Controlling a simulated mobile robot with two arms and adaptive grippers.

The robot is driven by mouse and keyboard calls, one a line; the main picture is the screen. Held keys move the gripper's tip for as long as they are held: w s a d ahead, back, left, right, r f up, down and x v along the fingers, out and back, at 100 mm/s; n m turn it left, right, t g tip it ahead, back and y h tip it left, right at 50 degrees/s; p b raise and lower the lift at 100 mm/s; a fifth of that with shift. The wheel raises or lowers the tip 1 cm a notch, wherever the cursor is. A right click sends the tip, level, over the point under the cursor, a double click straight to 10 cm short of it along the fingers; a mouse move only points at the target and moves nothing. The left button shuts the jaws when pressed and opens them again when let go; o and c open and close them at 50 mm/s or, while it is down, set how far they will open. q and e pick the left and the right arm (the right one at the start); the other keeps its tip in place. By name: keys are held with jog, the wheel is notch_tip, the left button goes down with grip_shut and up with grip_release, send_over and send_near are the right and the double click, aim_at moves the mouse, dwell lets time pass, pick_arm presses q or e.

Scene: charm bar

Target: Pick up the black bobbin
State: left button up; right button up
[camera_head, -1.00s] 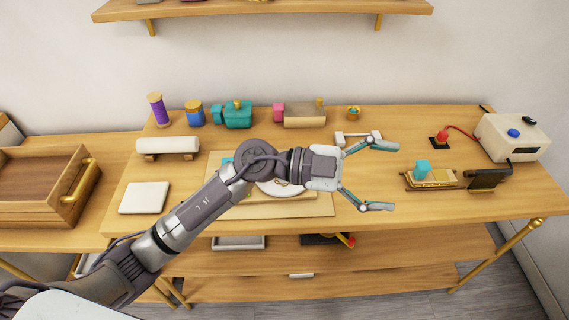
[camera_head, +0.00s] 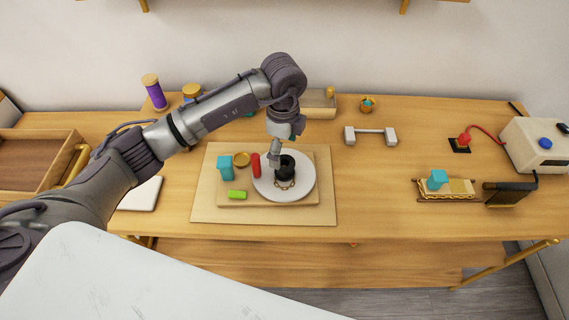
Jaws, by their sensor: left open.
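The black bobbin (camera_head: 286,170) stands on a round white plate (camera_head: 305,187), with a gold chain (camera_head: 285,185) lying at its front. My left gripper (camera_head: 279,154) points down right at the bobbin's top left. One finger shows clearly at the bobbin's left; the other is hard to make out. The gripper is open, and I cannot tell whether it touches the bobbin. My right gripper is not in view.
A red piece (camera_head: 256,165), a teal block (camera_head: 225,168), a gold ring (camera_head: 241,159) and a green block (camera_head: 237,194) lie close to the plate on a wooden board (camera_head: 265,200). A white bar stand (camera_head: 370,134) is behind right.

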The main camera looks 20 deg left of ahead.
aim_at(283, 164)
pick_arm(q)
jog(key=shift+w+f, duration=0.2)
jog(key=shift+f, duration=0.3)
jog(key=shift+w+f, duration=0.15)
jog(key=shift+f, duration=0.35)
jog(key=shift+s+f+p, duration=0.2)
jog(key=shift+f+p, duration=0.95)
jog(key=shift+f, duration=0.05)
jog(key=shift+w+f, duration=0.15)
jog(key=shift+f, duration=1.35)
jog(key=c, duration=1.1)
jog(key=shift+c, duration=0.2)
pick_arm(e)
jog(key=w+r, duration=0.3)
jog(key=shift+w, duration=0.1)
pick_arm(q)
jog(key=shift+r, duration=0.15)
